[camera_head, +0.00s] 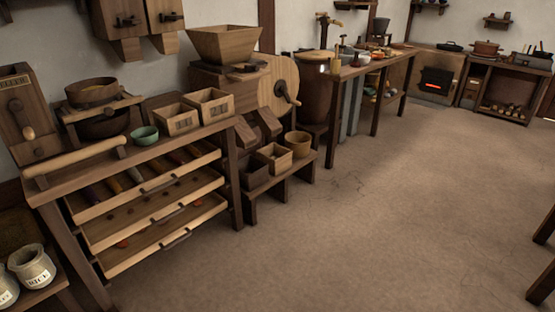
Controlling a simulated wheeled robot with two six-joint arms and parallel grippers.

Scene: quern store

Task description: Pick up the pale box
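Two pale wooden open boxes stand side by side on top of the drawer table at the left: a left pale box (180,122) and a right pale box (211,104). Each has a small dark mark on its front. Another light wooden open box (273,157) sits on the low bench, between a dark box (252,178) and a round wooden tub (298,144). I cannot tell which one is the pale box of the task. Neither of my grippers is in view.
The drawer table (150,165) also bears a green bowl (144,136) and a rolling pin (75,156). A hopper mill (224,46) stands behind the low bench (285,180). Labelled jars (31,267) are at the lower left. The floor (370,220) in the middle is clear.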

